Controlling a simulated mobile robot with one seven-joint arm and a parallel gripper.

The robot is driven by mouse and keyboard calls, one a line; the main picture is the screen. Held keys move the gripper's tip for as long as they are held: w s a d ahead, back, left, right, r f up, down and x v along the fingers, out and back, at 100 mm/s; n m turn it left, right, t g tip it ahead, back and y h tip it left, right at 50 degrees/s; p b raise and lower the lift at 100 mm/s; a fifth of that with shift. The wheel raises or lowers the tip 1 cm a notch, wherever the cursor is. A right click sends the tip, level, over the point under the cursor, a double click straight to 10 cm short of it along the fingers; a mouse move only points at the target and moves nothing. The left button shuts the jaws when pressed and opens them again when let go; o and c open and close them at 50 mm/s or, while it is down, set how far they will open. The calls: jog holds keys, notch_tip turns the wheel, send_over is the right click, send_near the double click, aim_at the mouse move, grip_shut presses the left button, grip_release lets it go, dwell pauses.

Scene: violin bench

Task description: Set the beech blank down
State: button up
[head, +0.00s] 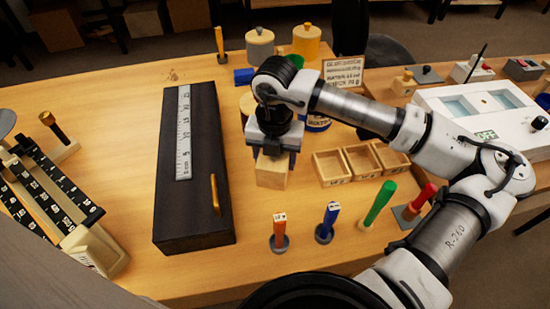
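The beech blank (271,171) is a pale wooden block in the middle of the bench in the head view. My gripper (273,152) is above it, pointing down, with its fingers on either side of the block's upper part. The gripper is shut on the blank. I cannot tell whether the underside of the blank touches the bench top (260,225) or hangs slightly above it. The upper part of the blank is partly hidden by the gripper.
A long dark case (195,215) with a ruler (184,130) lies left. Small wooden trays (332,167) stand right of the blank. Orange (280,230) and blue (328,222) handled tools stand in front, with a green handle (379,203) beside them. A white device (480,115) is far right.

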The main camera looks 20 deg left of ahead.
jog(key=c, duration=0.7)
jog(key=shift+r, duration=0.1)
notch_tip(320, 180, up, 20)
jog(key=shift+b, duration=0.75)
